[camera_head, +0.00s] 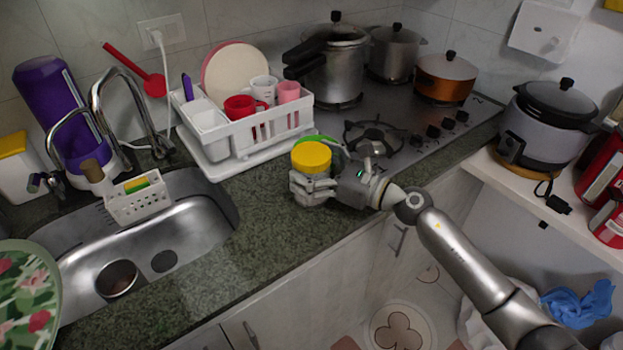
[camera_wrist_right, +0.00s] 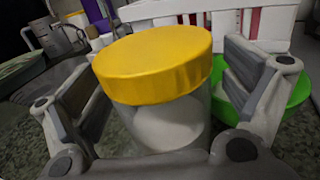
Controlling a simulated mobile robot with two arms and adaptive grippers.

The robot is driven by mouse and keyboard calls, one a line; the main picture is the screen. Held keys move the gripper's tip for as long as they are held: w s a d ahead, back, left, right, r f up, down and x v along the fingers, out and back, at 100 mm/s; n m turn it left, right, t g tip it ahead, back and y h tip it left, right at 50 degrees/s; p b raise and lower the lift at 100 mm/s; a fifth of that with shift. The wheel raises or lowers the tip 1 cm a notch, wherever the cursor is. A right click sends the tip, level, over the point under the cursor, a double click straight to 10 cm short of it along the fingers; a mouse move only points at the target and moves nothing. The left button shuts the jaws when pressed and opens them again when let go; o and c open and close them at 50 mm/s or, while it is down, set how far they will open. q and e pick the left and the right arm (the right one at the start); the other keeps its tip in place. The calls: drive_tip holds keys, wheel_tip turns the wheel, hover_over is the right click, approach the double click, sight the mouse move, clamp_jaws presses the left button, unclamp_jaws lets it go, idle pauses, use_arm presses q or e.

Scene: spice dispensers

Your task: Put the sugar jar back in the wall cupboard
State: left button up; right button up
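The sugar jar (camera_head: 311,158) is a clear jar with a yellow lid and white contents. It stands upright on the green-grey counter, in front of the dish rack. My right gripper (camera_head: 312,187) is at the jar, its arm coming in from the lower right. In the right wrist view the jar (camera_wrist_right: 160,90) sits between the two spread fingers (camera_wrist_right: 165,95), with gaps showing at its sides. The gripper looks open around it. The jar's base is hidden. My left gripper and the wall cupboard are not in view.
A green bowl-like thing (camera_wrist_right: 235,100) is close behind the jar. The white dish rack (camera_head: 250,130) stands behind it, and the stove (camera_head: 400,140) with pots is to the right. The sink (camera_head: 190,225) is on the left. The counter in front (camera_head: 260,245) is clear.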

drive_tip(key=c, duration=1.4)
drive_tip(key=shift+r, duration=0.15)
drive_tip(key=shift+c, duration=1.4)
drive_tip(key=shift+r, duration=0.9)
drive_tip(key=s+r+p, duration=0.7)
drive_tip(key=s+r, duration=0.4)
drive_tip(key=s, duration=0.3)
drive_tip(key=shift+a+p, duration=0.25)
drive_tip(key=shift+p, duration=0.15)
